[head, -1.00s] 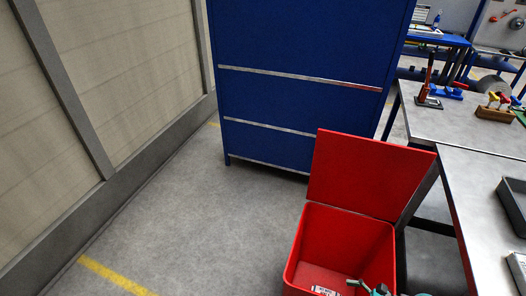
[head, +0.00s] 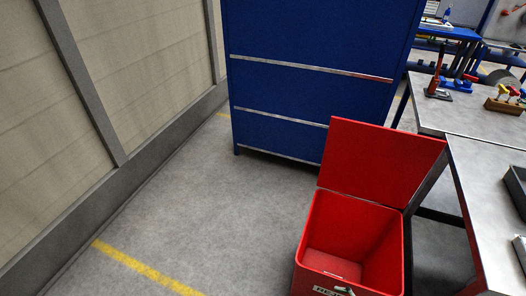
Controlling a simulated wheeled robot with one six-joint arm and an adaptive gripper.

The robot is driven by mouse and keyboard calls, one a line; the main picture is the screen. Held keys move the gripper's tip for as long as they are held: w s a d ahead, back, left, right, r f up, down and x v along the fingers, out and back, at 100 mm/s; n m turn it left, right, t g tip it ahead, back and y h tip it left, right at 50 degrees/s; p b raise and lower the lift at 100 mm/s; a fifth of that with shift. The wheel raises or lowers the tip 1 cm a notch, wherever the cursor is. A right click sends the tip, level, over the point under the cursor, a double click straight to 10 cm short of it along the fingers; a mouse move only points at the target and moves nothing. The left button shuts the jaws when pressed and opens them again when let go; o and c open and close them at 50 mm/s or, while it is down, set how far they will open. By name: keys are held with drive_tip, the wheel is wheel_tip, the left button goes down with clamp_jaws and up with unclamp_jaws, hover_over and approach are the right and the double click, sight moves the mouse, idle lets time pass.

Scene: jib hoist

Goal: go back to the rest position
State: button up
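A small grey and dark piece at the bottom edge of the head view, in front of the red bin's label, looks like the tip of my gripper (head: 344,291). The rest of it is cut off by the frame, so its fingers and anything between them are hidden. The red bin (head: 306,258) stands on the floor at the lower right with its lid raised. Its inside shows a bare red bottom with a small pale mark near the front wall. White lettering on its front is partly cut off.
A blue cabinet (head: 290,100) stands behind the bin. Grey worktables (head: 490,190) with tools and a dark tray (head: 518,188) line the right side. A panelled wall (head: 140,80) runs along the left. Open floor (head: 210,210) with a yellow line (head: 150,272) lies between.

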drive_tip(key=s+a+f+n+t+h, duration=0.1)
drive_tip(key=s+a+n+h, duration=0.25)
drive_tip(key=s, duration=0.55)
drive_tip(key=s+a+f+n+t+h, duration=0.1)
drive_tip(key=s+a+n+h, duration=0.3)
drive_tip(key=s, duration=0.4)
drive_tip(key=s+r+n+t+h, duration=0.1)
drive_tip(key=s+r+n+t, duration=0.1)
drive_tip(key=r, duration=0.8)
drive_tip(key=s+d+r+n+t, duration=0.1)
drive_tip(key=s+r+n, duration=0.4)
drive_tip(key=r, duration=0.6)
drive_tip(key=s+r+n+t+h, duration=0.1)
drive_tip(key=s+r+n+t, duration=0.3)
drive_tip(key=r+n, duration=0.3)
wheel_tip(320, 180, up, 4)
drive_tip(key=shift+d+f+h, duration=0.1)
drive_tip(key=shift+d+h, duration=0.25)
drive_tip(key=shift+s, duration=0.1)
